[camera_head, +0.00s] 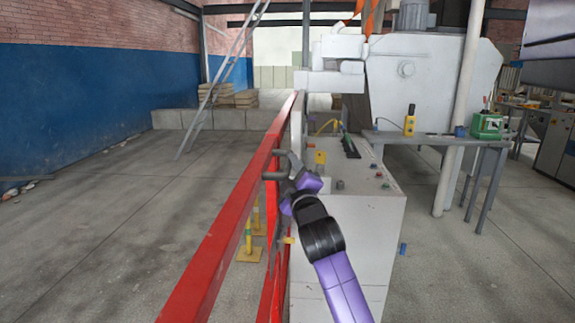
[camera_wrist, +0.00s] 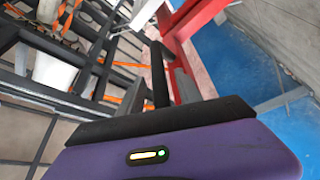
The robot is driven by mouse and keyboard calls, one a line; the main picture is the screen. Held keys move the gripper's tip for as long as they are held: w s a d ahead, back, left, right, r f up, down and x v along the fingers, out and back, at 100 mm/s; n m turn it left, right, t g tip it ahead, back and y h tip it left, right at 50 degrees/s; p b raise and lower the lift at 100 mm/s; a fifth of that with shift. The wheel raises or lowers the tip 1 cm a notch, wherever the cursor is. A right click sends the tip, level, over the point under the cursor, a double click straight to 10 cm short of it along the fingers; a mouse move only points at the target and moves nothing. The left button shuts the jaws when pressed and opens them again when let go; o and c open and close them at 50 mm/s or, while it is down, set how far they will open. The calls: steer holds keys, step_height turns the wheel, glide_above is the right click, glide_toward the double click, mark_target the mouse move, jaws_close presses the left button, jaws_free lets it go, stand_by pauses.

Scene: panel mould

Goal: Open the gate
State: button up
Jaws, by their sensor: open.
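The gate is a red railing; its long top rail (camera_head: 232,212) runs from the near left to the far middle in the head view. Its red frame also shows at the top of the wrist view (camera_wrist: 188,22). My gripper (camera_head: 277,166) is open at the rail, with its dark fingers over or beside it. In the wrist view my gripper (camera_wrist: 160,92) has grey fingers spread apart, and a dark upright bar (camera_wrist: 159,72) shows between them. The bar may be a handle on the gate. I cannot tell whether the fingers touch it.
A grey control cabinet (camera_head: 350,215) stands just right of the rail. A grey side table (camera_head: 440,138) and a white pole (camera_head: 462,110) are farther right. Yellow posts (camera_head: 249,240) stand low behind the rail. The floor left of the gate (camera_head: 110,220) is clear.

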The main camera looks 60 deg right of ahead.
steer(key=shift+w+d+r, duration=0.15)
steer(key=shift+w+d, duration=0.2)
jaws_close()
stand_by(1.3)
